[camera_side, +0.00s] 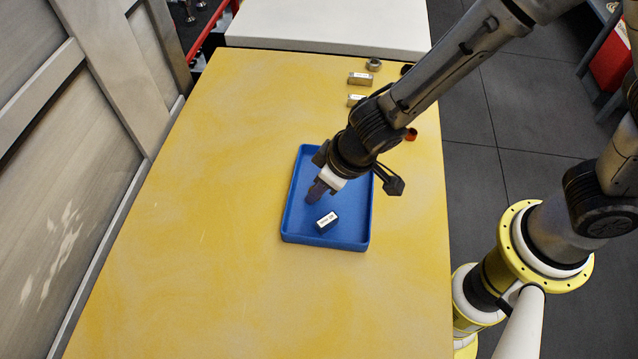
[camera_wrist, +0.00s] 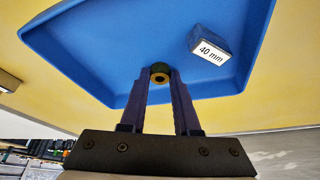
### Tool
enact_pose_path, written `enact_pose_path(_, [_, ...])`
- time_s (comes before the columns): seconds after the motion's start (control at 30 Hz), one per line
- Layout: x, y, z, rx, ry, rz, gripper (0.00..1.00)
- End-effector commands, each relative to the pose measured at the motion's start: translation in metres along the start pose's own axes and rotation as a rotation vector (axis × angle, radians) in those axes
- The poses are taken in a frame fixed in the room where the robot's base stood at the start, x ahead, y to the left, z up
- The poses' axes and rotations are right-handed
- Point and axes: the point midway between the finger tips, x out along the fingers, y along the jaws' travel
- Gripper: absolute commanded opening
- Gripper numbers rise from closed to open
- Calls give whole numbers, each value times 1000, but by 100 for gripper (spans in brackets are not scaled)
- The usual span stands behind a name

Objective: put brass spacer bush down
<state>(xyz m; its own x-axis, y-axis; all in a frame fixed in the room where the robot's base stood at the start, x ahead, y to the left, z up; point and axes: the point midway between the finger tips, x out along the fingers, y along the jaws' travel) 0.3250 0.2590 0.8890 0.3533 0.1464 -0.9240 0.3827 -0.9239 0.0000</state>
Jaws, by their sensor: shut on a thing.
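My gripper (camera_side: 316,190) points down over the blue tray (camera_side: 298,225). In the wrist view, my gripper (camera_wrist: 160,78) is shut on the brass spacer bush (camera_wrist: 160,76), a small round piece with a dark hole, held between the fingertips. The blue tray (camera_wrist: 110,40) lies below it. The bush cannot be made out in the side view, and whether it touches the tray floor cannot be told. A dark blue block with a white label (camera_side: 327,221) sits in the tray near its front; the label reads 40 mm in the wrist view (camera_wrist: 209,46).
Two labelled blocks (camera_side: 360,79) (camera_side: 356,100) and a grey metal ring (camera_side: 373,65) stand at the back right of the yellow table (camera_side: 200,210). A small orange-red thing (camera_side: 411,134) shows beside my arm. The table's left and front are clear.

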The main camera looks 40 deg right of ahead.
Motion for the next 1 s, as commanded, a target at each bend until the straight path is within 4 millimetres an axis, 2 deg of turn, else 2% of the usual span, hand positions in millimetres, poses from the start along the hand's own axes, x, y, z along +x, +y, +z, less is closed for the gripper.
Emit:
enact_pose_path(0.03, [0,0,0,0,2,-1,34])
enact_pose_path(0.17, [0,0,0,0,1,0,57])
enact_pose_path(0.2, [0,0,0,0,1,0,60])
enact_pose_path(0.63, [-5,0,-1,0,1,0,60])
enact_pose_path(0.77, [-23,0,-2,1,5,-1,60])
enact_pose_path(1.0, [-72,-1,-2,0,6,-2,60])
